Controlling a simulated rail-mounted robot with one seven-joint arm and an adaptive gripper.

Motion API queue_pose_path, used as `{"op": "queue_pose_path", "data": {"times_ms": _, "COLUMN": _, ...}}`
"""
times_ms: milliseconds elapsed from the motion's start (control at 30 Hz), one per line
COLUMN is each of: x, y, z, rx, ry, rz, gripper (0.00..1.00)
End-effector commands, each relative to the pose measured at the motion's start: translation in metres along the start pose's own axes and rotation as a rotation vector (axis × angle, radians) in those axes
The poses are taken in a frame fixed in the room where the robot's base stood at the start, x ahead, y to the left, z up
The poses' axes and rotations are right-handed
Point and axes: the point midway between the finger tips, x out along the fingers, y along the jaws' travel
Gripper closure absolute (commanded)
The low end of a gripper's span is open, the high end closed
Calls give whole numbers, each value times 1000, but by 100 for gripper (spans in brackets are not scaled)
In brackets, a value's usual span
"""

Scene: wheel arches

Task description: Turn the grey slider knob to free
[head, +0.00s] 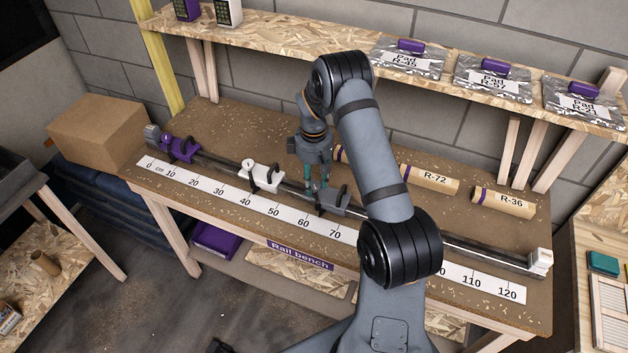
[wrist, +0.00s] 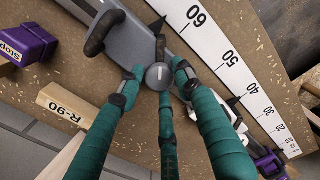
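The grey slider (head: 330,203) sits on the rail near the 60 mark of the scale. It also shows in the wrist view (wrist: 130,47), with a dark curved handle. Its round grey knob (wrist: 158,76) has a small pale mark on top; I cannot read a setting from it. My gripper (head: 317,187) points down over this slider. In the wrist view my three teal fingers (wrist: 158,80) are spread around the knob, with small gaps visible at its left and right. I cannot tell whether the third finger touches it. The knob is hidden in the head view.
A white slider (head: 262,177) and a purple slider (head: 180,147) stand left on the rail. A shelf (head: 300,37) with pads overhangs the bench's back. The scale strip (head: 220,190) runs in front.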

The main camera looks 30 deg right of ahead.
Motion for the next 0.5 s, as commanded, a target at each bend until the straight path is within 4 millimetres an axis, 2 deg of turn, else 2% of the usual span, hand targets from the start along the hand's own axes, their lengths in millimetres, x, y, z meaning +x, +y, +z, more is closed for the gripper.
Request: {"op": "queue_pose_path", "data": {"times_ms": 500, "x": 0, "y": 0, "z": 0, "rx": 0, "ry": 0, "rz": 0, "gripper": 96}}
